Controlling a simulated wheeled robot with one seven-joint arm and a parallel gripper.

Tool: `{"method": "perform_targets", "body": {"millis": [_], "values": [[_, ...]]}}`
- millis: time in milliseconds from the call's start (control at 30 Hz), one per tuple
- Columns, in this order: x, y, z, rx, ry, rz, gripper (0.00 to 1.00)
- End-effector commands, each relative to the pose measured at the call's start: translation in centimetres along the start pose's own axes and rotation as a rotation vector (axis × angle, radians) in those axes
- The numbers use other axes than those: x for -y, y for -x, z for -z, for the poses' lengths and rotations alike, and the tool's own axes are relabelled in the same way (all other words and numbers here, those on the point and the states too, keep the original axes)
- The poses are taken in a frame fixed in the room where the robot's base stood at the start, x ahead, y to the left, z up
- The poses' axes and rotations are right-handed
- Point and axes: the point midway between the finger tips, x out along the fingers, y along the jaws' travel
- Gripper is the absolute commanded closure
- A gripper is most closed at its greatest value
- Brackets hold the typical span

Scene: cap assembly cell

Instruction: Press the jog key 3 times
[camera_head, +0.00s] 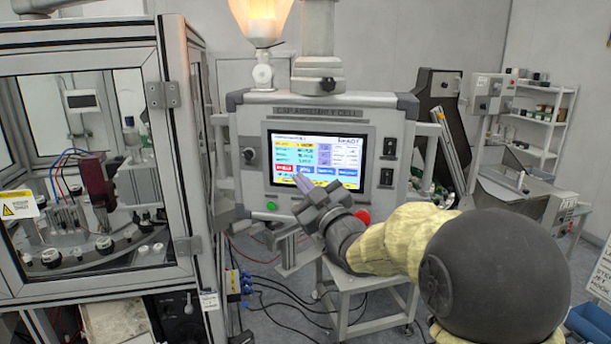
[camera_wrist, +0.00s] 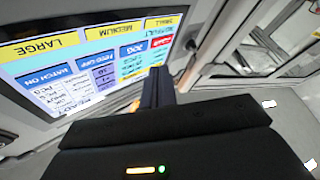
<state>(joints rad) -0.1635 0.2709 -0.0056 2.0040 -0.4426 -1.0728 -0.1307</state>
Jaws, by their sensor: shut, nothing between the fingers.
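The jog key is a blue key on the lit touchscreen (camera_head: 313,157), second from the left in the lower row, just right of the red key. In the wrist view the screen appears turned, and the jog key (camera_wrist: 131,50) reads "JOG". My gripper (camera_head: 299,179) is shut and empty, its fingertips at the screen's lower left, just below the jog key in the picture. In the wrist view the shut fingers (camera_wrist: 158,72) point at the screen beside the jog key and hide part of that area. I cannot tell whether the tips touch the screen.
Blue feed and batch keys (camera_wrist: 96,63) lie beside the jog key, with a yellow size row nearest the screen's edge. A green button (camera_head: 271,206) and a red button (camera_head: 363,216) sit on the panel below. A glazed machine cabinet (camera_head: 180,150) stands left.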

Motion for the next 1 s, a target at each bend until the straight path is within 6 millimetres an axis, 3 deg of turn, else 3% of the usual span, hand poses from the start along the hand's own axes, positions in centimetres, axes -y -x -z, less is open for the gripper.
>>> {"method": "perform_targets", "body": {"millis": [333,1000], "values": [[1.4,1.9,1.2,-0.001,0.0,-0.001,1.0],[1.4,1.9,1.4,0.0,0.0,-0.001,1.0]]}}
